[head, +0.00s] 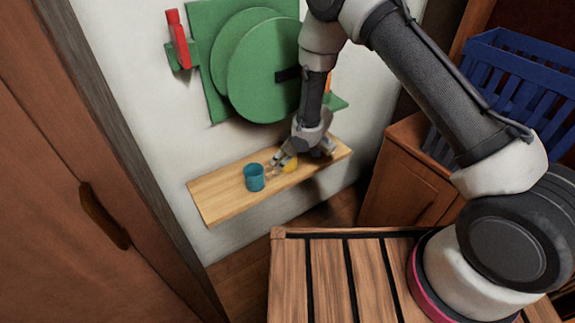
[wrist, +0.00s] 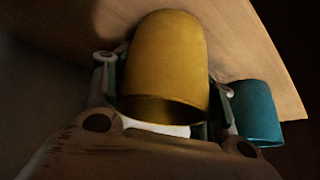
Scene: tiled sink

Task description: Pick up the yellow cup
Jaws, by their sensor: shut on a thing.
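The yellow cup (wrist: 168,65) fills the middle of the wrist view, between the two fingers of my gripper (wrist: 165,100). The gripper is shut on it. In the head view the yellow cup (head: 290,163) is mostly hidden behind my gripper (head: 284,158), with a small yellow part showing. The cup is at the wooden shelf (head: 222,203); I cannot tell whether it touches the board.
A teal cup (head: 254,178) stands on the shelf just left of my gripper; it also shows in the wrist view (wrist: 257,112). A green round fixture (head: 262,70) with a red part (head: 178,40) is on the wall above. A blue crate (head: 520,80) sits at the right.

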